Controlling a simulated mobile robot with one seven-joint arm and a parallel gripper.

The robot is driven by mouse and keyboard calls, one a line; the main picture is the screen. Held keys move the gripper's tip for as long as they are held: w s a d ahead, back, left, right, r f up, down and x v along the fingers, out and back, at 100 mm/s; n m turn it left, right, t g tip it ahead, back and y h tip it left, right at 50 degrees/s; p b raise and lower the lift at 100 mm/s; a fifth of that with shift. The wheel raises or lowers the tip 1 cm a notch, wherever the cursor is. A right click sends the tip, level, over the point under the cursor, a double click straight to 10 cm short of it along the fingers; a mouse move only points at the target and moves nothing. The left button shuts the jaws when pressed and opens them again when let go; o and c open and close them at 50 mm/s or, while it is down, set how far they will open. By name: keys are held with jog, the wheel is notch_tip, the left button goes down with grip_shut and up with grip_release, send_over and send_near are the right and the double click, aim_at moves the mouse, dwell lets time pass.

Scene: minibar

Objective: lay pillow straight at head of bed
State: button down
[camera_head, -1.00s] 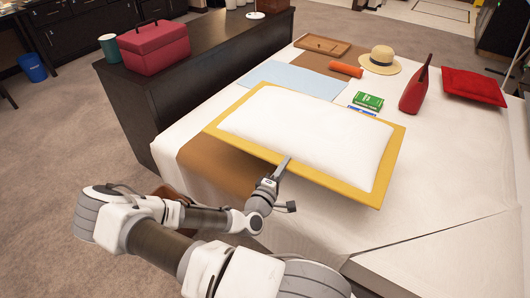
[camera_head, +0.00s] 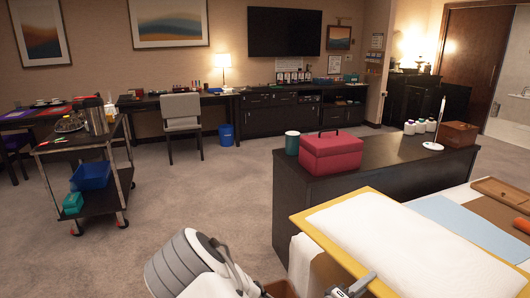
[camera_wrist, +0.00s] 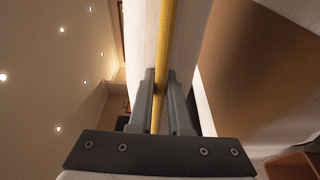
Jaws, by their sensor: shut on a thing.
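The pillow (camera_head: 405,247) is white with a flat yellow border. In the head view it is at the lower right, over the bed, and its right part is cut off by the frame. My gripper (camera_head: 352,287) is at the pillow's near edge. In the wrist view my gripper (camera_wrist: 160,92) is shut on the yellow border, with a finger on each side of it. The bed (camera_head: 483,194) shows only in part at the right, with its head end not identifiable.
A dark cabinet (camera_head: 350,190) stands along the bed's far left side, bearing a red box (camera_head: 333,154), a green cup (camera_head: 292,143) and a wooden box (camera_head: 458,134). A wooden tray (camera_head: 500,192) lies on the bed. A cart (camera_head: 88,165) stands left on open carpet.

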jog(key=w+a+r+n+t+y, duration=0.1)
jog(key=a+r, duration=0.7)
jog(key=a, duration=0.5)
notch_tip(320, 180, up, 6)
jog(key=n+t+y+p, duration=0.4)
jog(key=y+p, duration=0.1)
jog(key=p, duration=0.8)
jog(key=shift+w+t+p, duration=0.15)
jog(key=shift+t+p, duration=0.2)
jog(key=shift+t, duration=0.05)
